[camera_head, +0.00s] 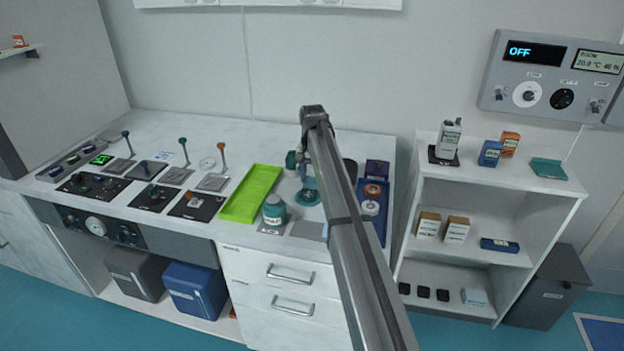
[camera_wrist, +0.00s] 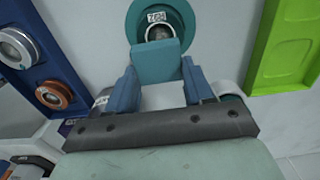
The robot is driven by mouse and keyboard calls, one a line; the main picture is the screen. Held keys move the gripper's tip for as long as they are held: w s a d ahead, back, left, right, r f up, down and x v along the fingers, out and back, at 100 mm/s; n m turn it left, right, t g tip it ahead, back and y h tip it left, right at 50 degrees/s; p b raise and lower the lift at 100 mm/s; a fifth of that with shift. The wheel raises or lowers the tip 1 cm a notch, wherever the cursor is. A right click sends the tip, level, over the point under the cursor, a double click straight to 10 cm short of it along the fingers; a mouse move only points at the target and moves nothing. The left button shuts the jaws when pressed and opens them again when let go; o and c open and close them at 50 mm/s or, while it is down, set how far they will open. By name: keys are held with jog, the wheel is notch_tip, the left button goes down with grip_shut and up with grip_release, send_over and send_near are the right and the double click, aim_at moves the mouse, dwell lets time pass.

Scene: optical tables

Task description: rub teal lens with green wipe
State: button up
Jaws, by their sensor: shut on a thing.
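The teal lens (camera_wrist: 137,17) is a round teal mount with a dark centre and a small label, at the top of the wrist view. In the head view it (camera_head: 308,197) stands on the white bench top, right of the green tray. My gripper (camera_wrist: 158,72) is shut on a flat teal-green piece (camera_wrist: 155,63), which looks like the wipe. The wipe's far edge overlaps the near part of the lens in the wrist view; I cannot tell whether they touch. In the head view my arm hides much of this area.
A bright green tray (camera_head: 250,193) lies left of the lens. A blue tray (camera_wrist: 66,75) with ringed lenses lies on the other side. A teal-lidded jar (camera_head: 274,210) stands near the bench's front edge. A shelf unit (camera_head: 490,180) stands at the right.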

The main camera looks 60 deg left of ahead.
jog(key=shift+s+r, duration=0.15)
jog(key=shift+r, duration=2.05)
jog(key=shift+r, duration=1.5)
